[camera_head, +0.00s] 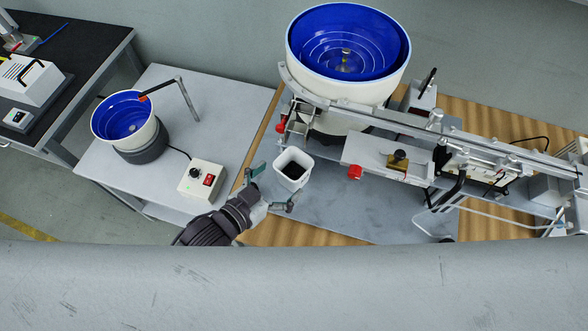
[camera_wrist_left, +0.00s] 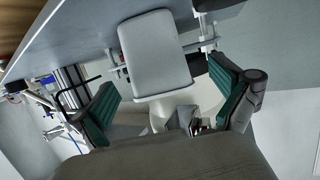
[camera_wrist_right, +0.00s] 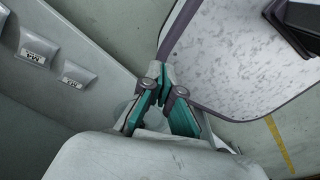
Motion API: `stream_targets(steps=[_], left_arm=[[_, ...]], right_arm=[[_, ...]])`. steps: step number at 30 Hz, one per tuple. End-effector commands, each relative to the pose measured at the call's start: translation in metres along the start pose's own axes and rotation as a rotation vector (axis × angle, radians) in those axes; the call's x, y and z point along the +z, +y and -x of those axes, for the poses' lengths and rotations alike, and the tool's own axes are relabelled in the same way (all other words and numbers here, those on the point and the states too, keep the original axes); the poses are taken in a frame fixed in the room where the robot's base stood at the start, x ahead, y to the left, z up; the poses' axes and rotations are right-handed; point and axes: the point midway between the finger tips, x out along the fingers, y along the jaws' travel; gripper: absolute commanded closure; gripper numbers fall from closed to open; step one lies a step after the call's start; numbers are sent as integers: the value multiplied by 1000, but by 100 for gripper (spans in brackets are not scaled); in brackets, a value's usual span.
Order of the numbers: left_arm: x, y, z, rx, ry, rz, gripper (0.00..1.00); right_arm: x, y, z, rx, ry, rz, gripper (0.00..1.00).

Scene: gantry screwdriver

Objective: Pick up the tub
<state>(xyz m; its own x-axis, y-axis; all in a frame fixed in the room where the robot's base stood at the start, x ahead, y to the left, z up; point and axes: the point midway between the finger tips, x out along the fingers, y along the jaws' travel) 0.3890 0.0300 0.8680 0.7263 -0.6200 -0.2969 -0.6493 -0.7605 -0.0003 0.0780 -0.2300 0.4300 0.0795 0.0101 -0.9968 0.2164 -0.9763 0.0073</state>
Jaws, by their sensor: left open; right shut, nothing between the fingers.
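The tub (camera_head: 287,182) is a small white square container with dark contents, standing on the grey plate below the large blue-bowled feeder. It also shows in the left wrist view (camera_wrist_left: 155,55) as a pale block between the fingers. My left gripper (camera_head: 273,187) is open, with one green-padded finger on each side of the tub's near side; I cannot tell whether either finger touches it. It also shows in the left wrist view (camera_wrist_left: 162,75). My right gripper (camera_wrist_right: 163,88) is shut and empty in the right wrist view, away from the tub, and is not visible in the head view.
The large feeder bowl (camera_head: 320,70) stands just behind the tub. A small blue bowl (camera_head: 124,116) and a control box (camera_head: 202,180) stand on the left table.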

Motion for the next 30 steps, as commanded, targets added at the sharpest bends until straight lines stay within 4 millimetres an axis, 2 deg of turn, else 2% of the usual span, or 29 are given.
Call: stream_targets(steps=[4, 9, 13, 19, 30], left_arm=[[-2, 2, -19, 0, 2, 0, 1], [1, 3, -43, 1, 1, 0, 1], [2, 3, -50, 1, 0, 0, 1], [3, 3, -51, 1, 0, 0, 1], [3, 3, -50, 1, 0, 0, 62]], right_arm=[[-12, 10, 7, 12, 18, -2, 100], [-12, 11, 10, 13, 18, -4, 100], [-11, 11, 11, 13, 17, -4, 100], [-7, 10, 11, 12, 11, -4, 100], [-5, 6, 11, 8, 7, -3, 100]])
